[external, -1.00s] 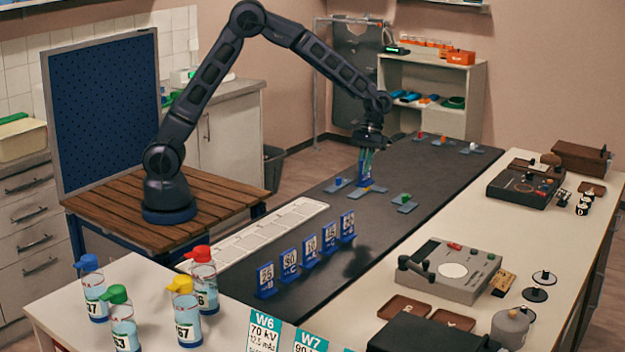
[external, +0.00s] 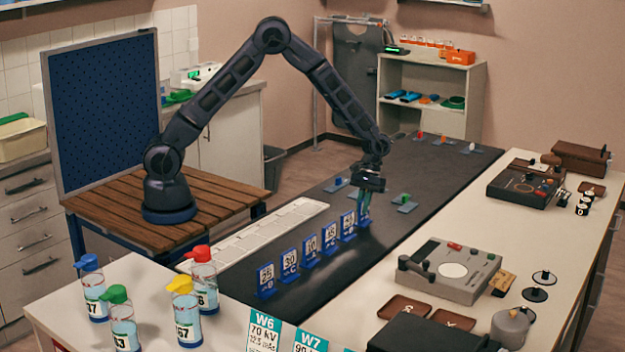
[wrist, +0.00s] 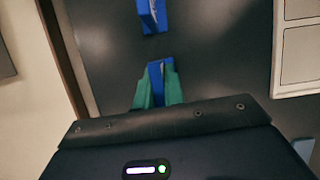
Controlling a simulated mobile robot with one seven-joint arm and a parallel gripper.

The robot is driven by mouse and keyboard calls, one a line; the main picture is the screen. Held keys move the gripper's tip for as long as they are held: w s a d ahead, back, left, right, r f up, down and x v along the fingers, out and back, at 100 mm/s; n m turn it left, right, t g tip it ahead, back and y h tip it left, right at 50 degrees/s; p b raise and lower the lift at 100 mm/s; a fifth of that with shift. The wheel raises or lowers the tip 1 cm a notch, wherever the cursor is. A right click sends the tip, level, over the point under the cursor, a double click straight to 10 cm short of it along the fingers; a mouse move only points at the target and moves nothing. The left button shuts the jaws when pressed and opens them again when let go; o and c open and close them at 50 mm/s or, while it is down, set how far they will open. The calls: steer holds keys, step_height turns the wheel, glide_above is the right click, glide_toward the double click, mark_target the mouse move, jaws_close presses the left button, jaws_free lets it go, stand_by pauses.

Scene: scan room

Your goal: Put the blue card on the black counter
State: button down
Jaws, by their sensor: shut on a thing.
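My gripper (external: 366,206) is shut on a blue card (external: 363,219), held upright at the far end of a row of blue cards. In the wrist view, the blue card (wrist: 156,70) shows edge-on between the green fingers of my gripper (wrist: 159,88). The card is at or just above the black counter (external: 370,262); I cannot tell whether its foot touches. Another blue card (external: 348,226) stands just beside it in the row, apart from it in the wrist view (wrist: 152,16).
Several more blue cards stand upright along the row, including one at the near end (external: 266,280). A white compartment strip (external: 250,235) lies to the left. A grey tag with a green piece (external: 404,204) lies to the right. The counter's near right part is clear.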

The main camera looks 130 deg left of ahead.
steer(key=shift+f, duration=0.4)
steer(key=shift+f, duration=0.1)
steer(key=c, duration=1.5)
jaws_free()
